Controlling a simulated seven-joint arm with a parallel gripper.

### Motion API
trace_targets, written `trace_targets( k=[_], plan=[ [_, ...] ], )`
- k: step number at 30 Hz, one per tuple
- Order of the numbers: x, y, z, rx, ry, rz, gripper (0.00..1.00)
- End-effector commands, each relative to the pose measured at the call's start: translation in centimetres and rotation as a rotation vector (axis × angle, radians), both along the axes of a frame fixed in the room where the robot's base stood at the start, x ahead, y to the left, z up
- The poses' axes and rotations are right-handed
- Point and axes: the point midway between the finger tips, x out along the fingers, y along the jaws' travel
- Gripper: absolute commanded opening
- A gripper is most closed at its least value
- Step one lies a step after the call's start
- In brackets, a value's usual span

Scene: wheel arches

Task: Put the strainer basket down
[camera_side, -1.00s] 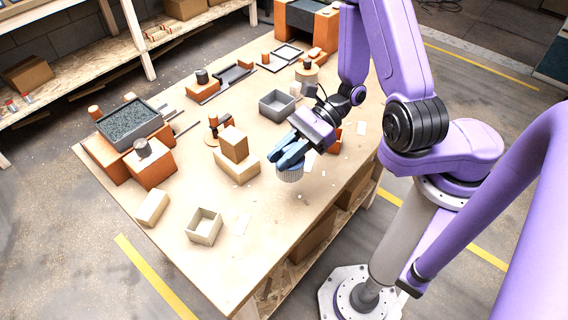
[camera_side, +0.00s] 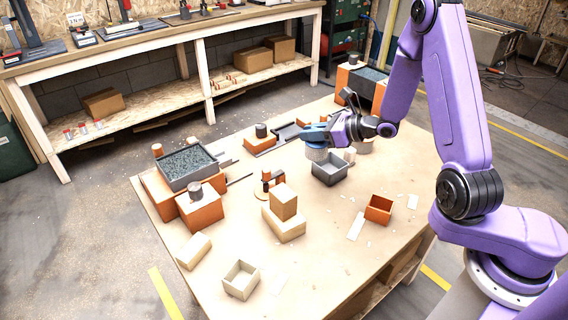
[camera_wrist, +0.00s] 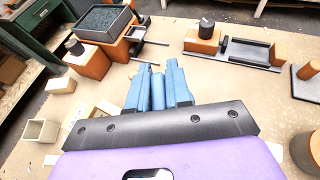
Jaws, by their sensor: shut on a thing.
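The strainer basket (camera_side: 317,154) is a small pale, round, ribbed piece. My gripper (camera_side: 314,133) has blue fingers shut on its top and holds it upright. In the side view the basket appears at the back left edge of the open grey bin (camera_side: 330,174); I cannot tell whether it touches the bin or hangs above or behind it. In the wrist view my blue fingers (camera_wrist: 158,88) are close together, and the basket is hidden below them.
A stone-filled tray (camera_side: 188,167) on orange blocks stands at the left. Stacked cardboard-coloured boxes (camera_side: 284,205), an open cream box (camera_side: 241,280) and an open orange box (camera_side: 378,210) stand nearer. The front middle of the bench (camera_side: 320,262) is mostly clear.

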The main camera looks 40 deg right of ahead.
Motion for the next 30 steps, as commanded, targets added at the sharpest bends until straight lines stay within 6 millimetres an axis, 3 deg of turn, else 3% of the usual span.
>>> trace_targets(
  k=[8,20,30],
  plan=[
    [3.0,-0.9,-0.3,-0.001,0.001,-0.054,0.00],
    [10.5,-0.7,-3.8,-0.001,0.001,-0.054,0.00],
    [14.0,-0.7,-8.3,-0.001,0.001,-0.054,0.00]
  ],
)
